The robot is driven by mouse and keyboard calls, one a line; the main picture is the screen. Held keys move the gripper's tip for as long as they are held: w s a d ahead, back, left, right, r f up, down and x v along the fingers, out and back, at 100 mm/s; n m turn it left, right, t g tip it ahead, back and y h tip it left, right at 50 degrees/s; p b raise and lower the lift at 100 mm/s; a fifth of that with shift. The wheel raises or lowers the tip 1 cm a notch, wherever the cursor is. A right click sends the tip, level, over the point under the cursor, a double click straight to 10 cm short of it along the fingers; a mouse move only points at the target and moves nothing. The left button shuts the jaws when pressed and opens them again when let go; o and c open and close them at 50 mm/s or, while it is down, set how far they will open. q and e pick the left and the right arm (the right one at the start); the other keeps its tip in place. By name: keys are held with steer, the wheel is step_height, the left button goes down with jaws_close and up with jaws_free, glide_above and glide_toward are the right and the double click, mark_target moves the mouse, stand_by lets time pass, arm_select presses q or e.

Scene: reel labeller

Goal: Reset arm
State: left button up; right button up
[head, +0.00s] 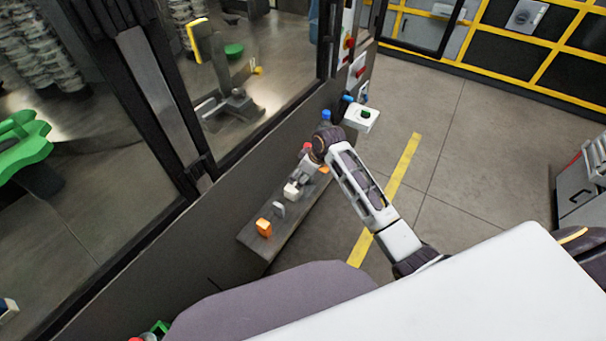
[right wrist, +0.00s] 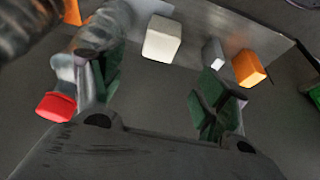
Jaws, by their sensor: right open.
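My right arm (head: 365,190) reaches from the lower right toward a narrow grey ledge on the machine's front. My right gripper (head: 305,180) is above the ledge, partly hidden by its own wrist. In the right wrist view its two dark green-padded fingers (right wrist: 155,95) stand wide apart with nothing between them. A white block (right wrist: 162,38) lies on the ledge beyond the fingertips, apart from them; it also shows in the head view (head: 291,190). My left gripper is not in view.
The ledge (head: 257,240) also bears an orange block (head: 263,228) and a small grey piece (head: 278,210). A red-capped item (right wrist: 55,107) is close beside the left finger. A white box with a green button (head: 366,113) is behind the wrist. Open floor (head: 460,170) lies to the right.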

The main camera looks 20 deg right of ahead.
stand_by(0.7)
steer(key=s+d+r+m+h, duration=0.1)
steer(key=s+r+m, duration=0.15)
steer(key=s, duration=1.15)
steer(key=s+d+r+m+h, duration=0.1)
steer(key=s+m+h, duration=0.15)
steer(key=s, duration=1.05)
step_height(320, 180, down, 33)
steer(key=s+g, duration=0.1)
steer(key=s, duration=0.2)
steer(key=s+d+f, duration=0.2)
steer(key=s+f, duration=0.8)
steer(key=s, duration=0.1)
steer(key=s+d+f+g, duration=0.1)
steer(key=s+d+f, duration=0.1)
steer(key=s+f, duration=0.8)
steer(key=shift+s+d+y, duration=0.3)
steer(key=shift+s+y, duration=0.05)
steer(key=shift+s, duration=0.15)
steer(key=shift+f, duration=0.1)
